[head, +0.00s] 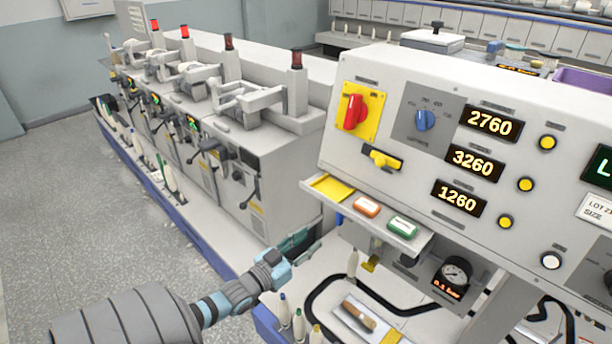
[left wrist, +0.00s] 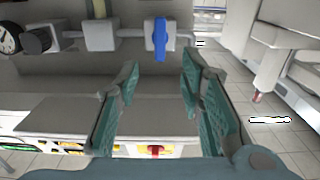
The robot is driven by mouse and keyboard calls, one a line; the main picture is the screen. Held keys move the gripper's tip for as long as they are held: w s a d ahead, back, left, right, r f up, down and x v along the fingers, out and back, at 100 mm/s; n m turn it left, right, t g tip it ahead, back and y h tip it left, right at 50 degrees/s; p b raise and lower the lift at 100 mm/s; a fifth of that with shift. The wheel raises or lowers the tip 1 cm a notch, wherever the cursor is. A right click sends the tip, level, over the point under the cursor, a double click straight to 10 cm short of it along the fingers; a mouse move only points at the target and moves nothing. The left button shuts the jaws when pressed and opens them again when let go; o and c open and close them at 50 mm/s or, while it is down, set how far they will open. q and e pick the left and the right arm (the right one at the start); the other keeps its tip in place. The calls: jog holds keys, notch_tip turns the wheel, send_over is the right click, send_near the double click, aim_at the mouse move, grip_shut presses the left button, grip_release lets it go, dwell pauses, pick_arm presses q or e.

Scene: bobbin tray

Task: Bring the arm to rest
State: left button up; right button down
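My left arm comes in from the lower left in the head view. Its gripper (head: 296,245) is beside the left end of the control machine (head: 385,95), below the small shelf. In the left wrist view the two teal fingers of the left gripper (left wrist: 157,92) stand wide apart with nothing between them. A blue valve handle (left wrist: 160,38) on a white block shows beyond the fingertips. My right gripper is in neither view.
A shelf (head: 425,240) with an orange and a green block juts from the panel. A tray (head: 362,325) with a wooden-handled tool, several bobbins (head: 299,325) and a pressure gauge (head: 455,273) are below. Open floor (head: 60,220) lies to the left.

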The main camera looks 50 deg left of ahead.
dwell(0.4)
pick_arm(q)
jog(key=s+a+f+g+y, duration=0.1)
jog(key=s+f+g, duration=0.25)
jog(key=f, duration=0.35)
jog(key=s+a+f+m+g, duration=0.1)
jog(key=s+f+g, duration=0.1)
jog(key=s+f, duration=0.35)
jog(key=s+a+f+g+y, duration=0.1)
jog(key=s+f+g, duration=0.15)
jog(key=f, duration=0.55)
jog(key=s+d+f+g, duration=0.4)
jog(key=s+f+g, duration=0.1)
jog(key=s+f, duration=0.75)
jog(key=s+d+f+g+h, duration=0.1)
jog(key=s+d+f+g, duration=0.2)
jog(key=s+d, duration=1)
notch_tip(320, 180, down, 2)
jog(key=shift+s+d+f+g+h, duration=0.2)
jog(key=shift+d+g+h, duration=0.1)
jog(key=shift+d+g, duration=0.15)
dwell(0.7)
